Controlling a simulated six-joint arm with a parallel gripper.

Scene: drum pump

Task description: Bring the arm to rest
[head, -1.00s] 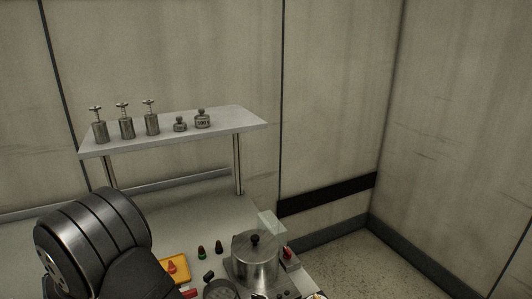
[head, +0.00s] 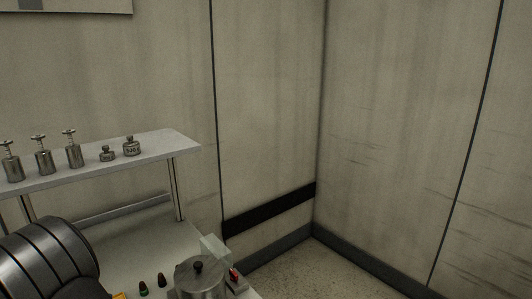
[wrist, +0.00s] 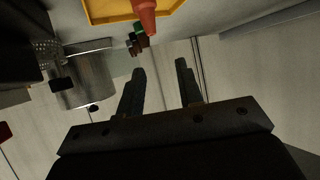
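My gripper (wrist: 163,68) shows in the wrist view with its two dark fingers apart and nothing between them. It is out of sight in the head view, where only a dark, rounded part of my arm shows at the lower left. In the wrist view a yellow tray (wrist: 100,14) and a red-orange cone-shaped piece (wrist: 145,16) lie beyond the fingertips at the top. A shiny metal pot (wrist: 88,82) is to the left of the fingers. The fingers appear to touch nothing.
In the head view the lidded pot (head: 199,280) stands on the bench at the bottom, with two small dark pieces (head: 152,285) to its left. A raised shelf (head: 165,146) holds several metal weights (head: 74,155). Walls enclose the back and right; bare floor (head: 310,270) shows at right.

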